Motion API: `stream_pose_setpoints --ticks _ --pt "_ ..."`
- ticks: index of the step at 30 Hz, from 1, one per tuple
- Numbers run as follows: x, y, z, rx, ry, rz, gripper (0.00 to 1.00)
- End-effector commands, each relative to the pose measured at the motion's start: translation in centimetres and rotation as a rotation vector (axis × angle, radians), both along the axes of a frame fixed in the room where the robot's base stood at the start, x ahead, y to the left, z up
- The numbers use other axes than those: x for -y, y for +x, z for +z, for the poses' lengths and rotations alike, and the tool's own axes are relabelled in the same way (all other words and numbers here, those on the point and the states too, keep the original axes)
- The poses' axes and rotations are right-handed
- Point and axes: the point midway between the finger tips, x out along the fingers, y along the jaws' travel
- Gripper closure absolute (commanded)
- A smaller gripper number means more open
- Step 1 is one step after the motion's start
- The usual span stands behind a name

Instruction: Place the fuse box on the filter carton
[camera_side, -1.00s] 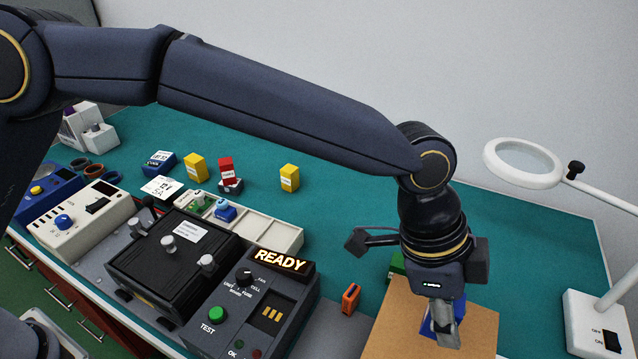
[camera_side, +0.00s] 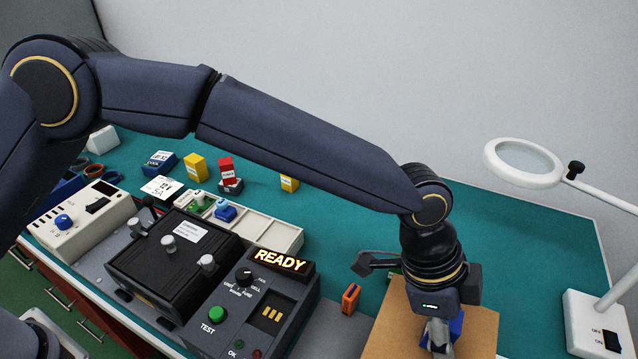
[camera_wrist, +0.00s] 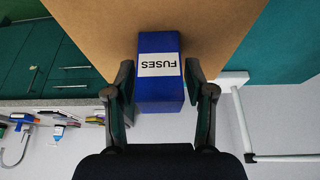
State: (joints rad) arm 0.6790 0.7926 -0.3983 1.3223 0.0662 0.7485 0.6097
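The fuse box (camera_wrist: 160,98) is blue with a white FUSES label, which reads upside down in the wrist view. It sits between the two fingers of my gripper (camera_wrist: 160,78), which are closed in on its sides. In the side view the fuse box (camera_side: 456,326) is partly hidden behind my gripper (camera_side: 438,338). The filter carton (camera_side: 388,338) is a plain brown top below my gripper at the lower right. The fuse box is over the carton top, at or very near its surface. I cannot tell whether it touches.
A black tester with a READY display (camera_side: 281,262) stands left of the carton. A small orange item (camera_side: 351,298) lies between them. A green item shows partly behind my gripper. A magnifier lamp (camera_side: 522,162) stands at the right, its white base (camera_side: 597,325) beyond the carton.

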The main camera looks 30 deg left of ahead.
Motion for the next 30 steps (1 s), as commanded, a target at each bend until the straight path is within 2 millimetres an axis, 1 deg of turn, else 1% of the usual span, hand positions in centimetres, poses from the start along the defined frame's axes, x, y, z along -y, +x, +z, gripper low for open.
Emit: stream_pose_setpoints --ticks 9,13,17,24,27,30 --pt "0.0 0.0 0.1 0.0 0.0 0.0 0.38" --pt "-0.2 0.0 0.9 0.001 -0.001 0.0 0.38" --pt "-1.1 0.1 3.1 0.003 -0.002 0.002 0.38" --pt "-3.2 0.1 8.2 0.003 -0.002 0.001 0.38" --pt "-3.9 0.1 9.7 0.002 -0.002 0.001 0.38" --pt "-4.3 0.0 10.8 0.002 -0.001 0.001 0.38"
